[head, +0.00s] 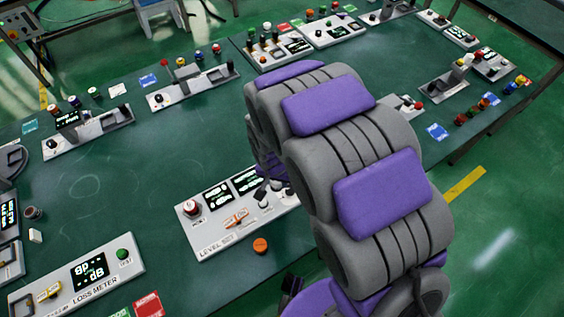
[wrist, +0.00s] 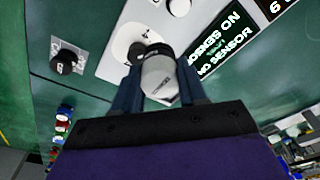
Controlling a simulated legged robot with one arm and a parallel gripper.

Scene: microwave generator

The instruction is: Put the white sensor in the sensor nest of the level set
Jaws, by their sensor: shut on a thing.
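The level set (head: 205,247) is a pale panel at the near edge of the green bench, with two lit screens, a red knob and an orange part on it. In the wrist view my gripper (wrist: 160,84) is shut on the white sensor (wrist: 162,80), a grey and white cylinder between dark blue fingers. Beyond it is a round white plate (wrist: 122,42) on the panel with a dark part at its middle, perhaps the sensor nest. The sensor overlaps its edge; I cannot tell whether they touch. The screen (wrist: 222,40) beside it reads "NO SENSOR".
An orange round cap (head: 260,245) lies in front of the level set. The loss meter (head: 75,272) stands to its left, with a small white block (head: 36,236) behind. Other panels line the bench's far side. The bench middle is clear. My arm hides the level set's right end.

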